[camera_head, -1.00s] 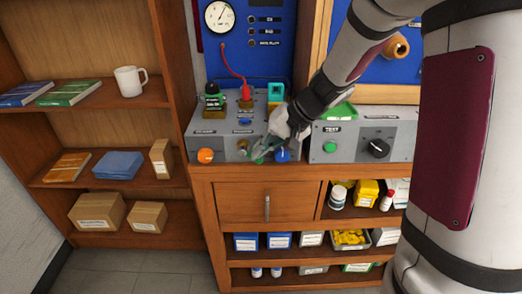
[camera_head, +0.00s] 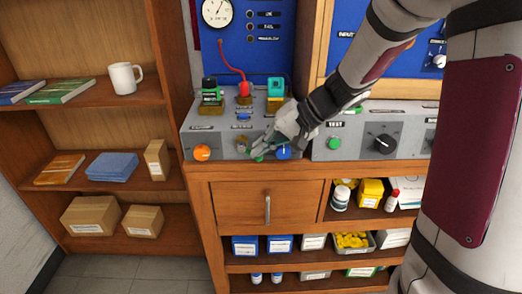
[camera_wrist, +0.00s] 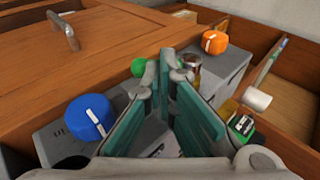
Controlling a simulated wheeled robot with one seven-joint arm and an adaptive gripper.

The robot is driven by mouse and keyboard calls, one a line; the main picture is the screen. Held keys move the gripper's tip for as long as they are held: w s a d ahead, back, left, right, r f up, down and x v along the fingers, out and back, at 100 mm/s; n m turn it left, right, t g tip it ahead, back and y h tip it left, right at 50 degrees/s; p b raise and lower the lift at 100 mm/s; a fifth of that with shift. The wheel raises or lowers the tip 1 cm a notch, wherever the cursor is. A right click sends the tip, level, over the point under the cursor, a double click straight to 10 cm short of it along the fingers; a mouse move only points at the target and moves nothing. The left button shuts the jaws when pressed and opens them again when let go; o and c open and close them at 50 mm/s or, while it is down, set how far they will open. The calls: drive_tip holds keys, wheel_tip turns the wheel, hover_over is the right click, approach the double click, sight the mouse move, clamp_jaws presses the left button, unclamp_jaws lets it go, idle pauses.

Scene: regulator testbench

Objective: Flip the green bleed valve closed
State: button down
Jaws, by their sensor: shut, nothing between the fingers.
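The green bleed valve (camera_wrist: 143,66) shows in the wrist view as a green rounded knob, partly covered by my left finger. In the head view a small bit of green (camera_head: 259,158) shows at my fingertips, low on the front of the grey regulator box (camera_head: 221,147). My gripper (camera_wrist: 165,75) is shut and empty, its tips beside the green knob. It also shows in the head view (camera_head: 258,151), between the orange knob (camera_head: 202,152) and the blue knob (camera_head: 284,152). I cannot tell whether it touches the valve or how the valve is turned.
A brass fitting (camera_wrist: 191,65) stands close right of my fingertips in the wrist view. Fittings with green (camera_head: 209,85), red (camera_head: 244,89) and teal (camera_head: 275,88) tops stand on the box. A grey TEST box (camera_head: 352,146) is at the right. A drawer (camera_head: 250,205) lies below.

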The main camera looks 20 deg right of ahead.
sight(258, 159)
drive_tip(key=f+t+y+b, duration=0.1)
drive_tip(key=y+b, duration=0.1)
drive_tip(key=b, duration=0.3)
drive_tip(key=f+t+y+b, duration=0.1)
drive_tip(key=y+b, duration=0.1)
drive_tip(key=b, duration=0.3)
drive_tip(key=f+t+y+b, duration=0.1)
drive_tip(key=y+b, duration=0.1)
drive_tip(key=b, duration=0.3)
drive_tip(key=shift+w+a+f+m, duration=0.1)
drive_tip(key=shift+a+f+m, duration=0.1)
drive_tip(key=shift+a+m, duration=0.15)
drive_tip(key=shift+a+f+b, duration=0.1)
drive_tip(key=shift+b, duration=0.65)
drive_tip(key=shift+a+f+b, duration=0.2)
drive_tip(key=shift+a+b, duration=0.05)
drive_tip(key=shift+b, duration=0.35)
drive_tip(key=shift+d, duration=0.1)
drive_tip(key=v, duration=1.2)
drive_tip(key=shift+w, duration=0.2)
